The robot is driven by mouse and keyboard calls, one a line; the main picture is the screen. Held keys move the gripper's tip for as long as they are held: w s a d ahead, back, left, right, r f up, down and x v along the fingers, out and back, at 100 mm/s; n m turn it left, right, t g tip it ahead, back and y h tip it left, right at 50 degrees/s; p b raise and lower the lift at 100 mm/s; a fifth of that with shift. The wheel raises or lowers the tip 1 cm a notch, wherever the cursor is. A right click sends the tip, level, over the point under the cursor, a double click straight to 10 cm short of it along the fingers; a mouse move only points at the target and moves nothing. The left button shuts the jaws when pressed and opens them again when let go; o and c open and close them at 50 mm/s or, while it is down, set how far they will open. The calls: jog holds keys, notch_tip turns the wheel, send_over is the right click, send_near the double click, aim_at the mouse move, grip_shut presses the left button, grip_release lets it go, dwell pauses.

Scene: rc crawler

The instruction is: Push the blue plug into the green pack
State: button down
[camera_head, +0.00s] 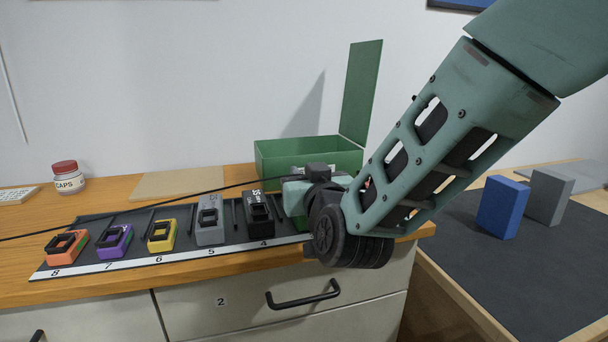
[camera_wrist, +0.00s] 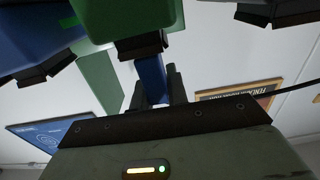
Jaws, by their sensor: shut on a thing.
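In the wrist view my gripper (camera_wrist: 154,80) is shut on the blue plug (camera_wrist: 151,72), which stands out between its dark fingers. The plug's far end meets the black socket on the green pack (camera_wrist: 112,22). How deep it sits in the socket I cannot tell. In the head view the green pack (camera_head: 295,208) shows only as a sliver beside the black pack; my wrist and forearm hide the rest, along with the plug and fingertips.
Black (camera_head: 258,215), grey (camera_head: 210,222), yellow (camera_head: 161,237), purple (camera_head: 114,241) and orange (camera_head: 66,249) packs line the numbered strip. An open green box (camera_head: 285,160) stands behind. A thin black cable (camera_head: 150,206) crosses over the row. Blue (camera_head: 502,207) and grey (camera_head: 549,196) blocks stand right.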

jog(key=shift+f+b, duration=0.6)
jog(key=shift+f, duration=0.2)
jog(key=c, duration=1.3)
grip_release()
jog(key=shift+s, duration=0.1)
jog(key=b+v, duration=0.8)
jog(key=v, duration=0.9)
jog(key=shift+s+r, duration=0.1)
